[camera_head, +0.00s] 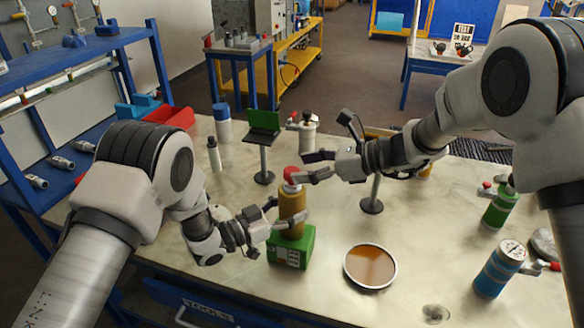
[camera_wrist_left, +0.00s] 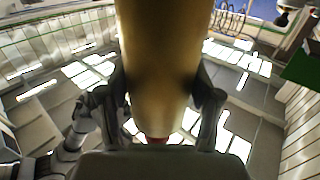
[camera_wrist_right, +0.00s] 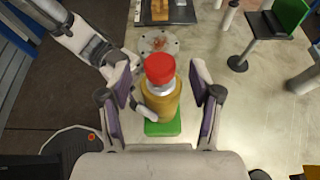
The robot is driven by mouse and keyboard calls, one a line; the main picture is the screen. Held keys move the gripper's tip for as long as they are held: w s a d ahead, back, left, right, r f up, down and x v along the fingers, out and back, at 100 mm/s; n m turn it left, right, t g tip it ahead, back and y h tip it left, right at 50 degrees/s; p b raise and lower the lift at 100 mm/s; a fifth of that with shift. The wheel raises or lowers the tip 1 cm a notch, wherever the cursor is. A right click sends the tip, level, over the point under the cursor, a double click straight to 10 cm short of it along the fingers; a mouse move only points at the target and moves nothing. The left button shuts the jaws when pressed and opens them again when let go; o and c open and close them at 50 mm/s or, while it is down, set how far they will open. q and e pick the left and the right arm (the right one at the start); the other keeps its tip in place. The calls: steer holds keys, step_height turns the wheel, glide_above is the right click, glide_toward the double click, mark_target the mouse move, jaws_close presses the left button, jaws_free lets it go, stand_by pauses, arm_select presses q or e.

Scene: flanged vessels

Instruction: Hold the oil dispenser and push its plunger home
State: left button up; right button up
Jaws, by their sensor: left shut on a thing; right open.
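The oil dispenser (camera_head: 292,208) is a tan cylinder with a red plunger cap (camera_head: 291,174), upright on a green block (camera_head: 291,248). My left gripper (camera_head: 290,218) is shut around its body; the tan body also fills the middle of the left wrist view (camera_wrist_left: 165,60). My right gripper (camera_head: 312,168) is open at the height of the red cap, just to its right in the head view. In the right wrist view the red cap (camera_wrist_right: 160,68) lies between the open fingers (camera_wrist_right: 160,105), with a pale collar under it and the tan body below.
A round dish of brown liquid (camera_head: 370,266) lies right of the green block. A blue bottle (camera_head: 499,268) and a green bottle (camera_head: 501,206) stand at the right. A stand with a green panel (camera_head: 263,125) and a white bottle (camera_head: 214,155) are behind.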

steer(key=shift+v, duration=1.2)
steer(key=v, duration=1.2)
arm_select(q)
steer(key=o, duration=1.6)
steer(key=shift+c, duration=0.2)
